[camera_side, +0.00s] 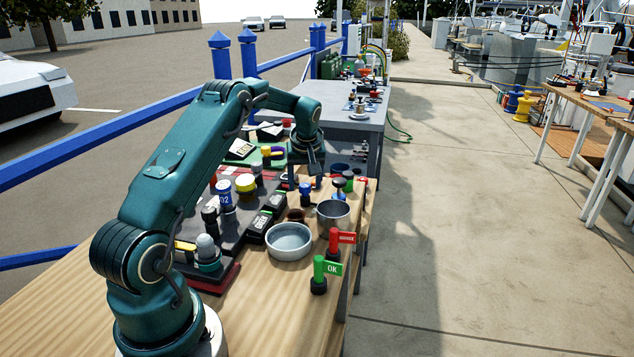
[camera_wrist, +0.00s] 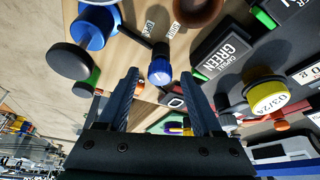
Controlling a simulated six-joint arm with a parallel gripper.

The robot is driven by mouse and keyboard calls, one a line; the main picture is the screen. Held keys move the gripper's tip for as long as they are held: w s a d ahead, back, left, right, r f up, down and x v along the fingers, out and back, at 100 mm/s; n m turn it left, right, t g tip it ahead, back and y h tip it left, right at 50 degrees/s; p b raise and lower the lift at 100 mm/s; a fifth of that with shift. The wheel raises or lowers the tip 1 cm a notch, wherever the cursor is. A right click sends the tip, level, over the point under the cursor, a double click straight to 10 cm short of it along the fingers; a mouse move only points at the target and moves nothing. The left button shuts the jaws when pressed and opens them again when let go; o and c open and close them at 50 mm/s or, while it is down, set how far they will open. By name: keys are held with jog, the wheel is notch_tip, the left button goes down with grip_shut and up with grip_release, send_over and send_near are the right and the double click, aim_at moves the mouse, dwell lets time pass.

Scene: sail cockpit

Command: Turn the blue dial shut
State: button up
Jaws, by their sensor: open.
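The blue dial (camera_wrist: 159,65) shows in the wrist view just beyond my fingertips, near the middle. It has a blue round cap and a dark bar leading toward two small printed labels on the wood. In the side view, the blue dial (camera_side: 305,188) stands on the bench directly below my gripper (camera_side: 305,178). My gripper (camera_wrist: 160,76) is open and points down, with one finger on each side of the dial in the wrist view. The dial does not look gripped. I cannot tell whether the fingertips reach down to the cap's height or touch it.
A black-topped knob on a blue base (camera_wrist: 95,25) stands close by. A brown bowl (camera_wrist: 200,8), a dark labelled capsule box (camera_wrist: 222,48) and a yellow-lidded jar (camera_wrist: 266,95) crowd the other side. A metal pot (camera_side: 333,216) and a pale bowl (camera_side: 289,241) stand nearer the side camera.

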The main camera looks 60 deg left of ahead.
grip_shut()
jog(key=shift+s, duration=0.1)
jog(key=m, duration=0.2)
jog(key=m+t+h, duration=0.1)
jog(key=m, duration=0.2)
jog(key=shift+s+a+m+t, duration=0.1)
jog(key=shift+m+t, duration=0.2)
jog(key=shift+a+m+t+h, duration=0.15)
jog(key=shift+m+h, duration=0.35)
jog(key=shift+m, duration=0.65)
jog(key=shift+d+m+t+h, duration=0.1)
jog(key=shift+m+t+h, duration=0.3)
jog(key=shift+m, duration=0.75)
grip_release()
